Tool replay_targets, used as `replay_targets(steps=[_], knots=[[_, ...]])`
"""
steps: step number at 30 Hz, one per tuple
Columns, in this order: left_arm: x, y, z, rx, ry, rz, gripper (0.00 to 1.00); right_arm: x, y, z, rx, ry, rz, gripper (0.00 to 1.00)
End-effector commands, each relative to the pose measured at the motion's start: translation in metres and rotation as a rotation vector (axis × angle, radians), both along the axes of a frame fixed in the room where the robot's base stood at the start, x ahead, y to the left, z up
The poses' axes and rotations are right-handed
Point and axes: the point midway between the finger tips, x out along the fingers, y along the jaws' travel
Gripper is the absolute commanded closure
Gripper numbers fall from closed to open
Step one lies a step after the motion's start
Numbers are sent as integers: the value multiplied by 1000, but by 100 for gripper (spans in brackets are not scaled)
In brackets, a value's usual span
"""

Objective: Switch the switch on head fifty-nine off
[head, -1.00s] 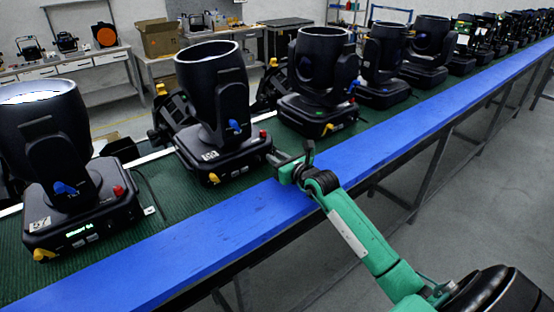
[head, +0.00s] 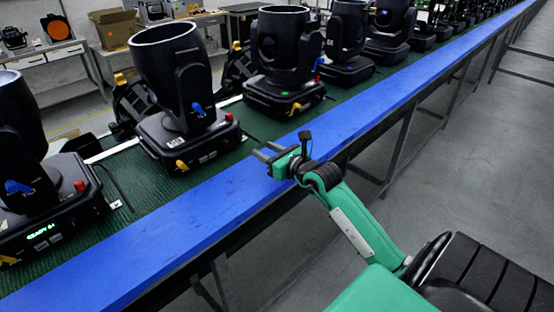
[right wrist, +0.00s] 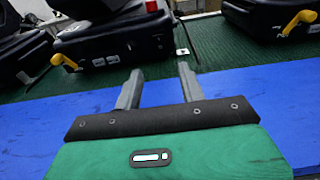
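The head that seems to be fifty-nine (head: 170,75) is the second from the left in the head view, upright on the green belt; its small label (head: 174,142) is hard to read. It has a red switch (head: 229,117) at the right end of its base and a yellow lever at the left. Its base shows in the right wrist view (right wrist: 115,38), with the red switch (right wrist: 151,6) at the top. My right gripper (head: 266,153) is over the blue rail, in front of and apart from that base. Its fingers (right wrist: 158,85) are open and empty. My left gripper is out of view.
A head (head: 40,190) with a lit green display stands at the left. Another head (head: 285,60) stands to the right, with more in a row beyond. The blue rail (head: 190,225) runs along the belt's near edge. Grey floor (head: 480,160) lies clear at the right.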

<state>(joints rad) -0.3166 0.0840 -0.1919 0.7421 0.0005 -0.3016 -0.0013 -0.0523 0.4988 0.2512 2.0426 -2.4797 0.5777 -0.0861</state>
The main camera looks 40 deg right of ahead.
Motion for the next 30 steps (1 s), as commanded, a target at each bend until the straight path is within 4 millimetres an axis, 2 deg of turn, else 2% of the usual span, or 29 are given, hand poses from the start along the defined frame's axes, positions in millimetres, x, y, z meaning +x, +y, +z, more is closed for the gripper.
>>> replay_targets(steps=[3,9,30], knots=[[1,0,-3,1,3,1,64,-20,-1,0,0,0,0,60],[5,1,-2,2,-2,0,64,-38,-3,3,0,1,0,60],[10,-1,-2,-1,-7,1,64,-41,-1,5,9,-6,5,60]])
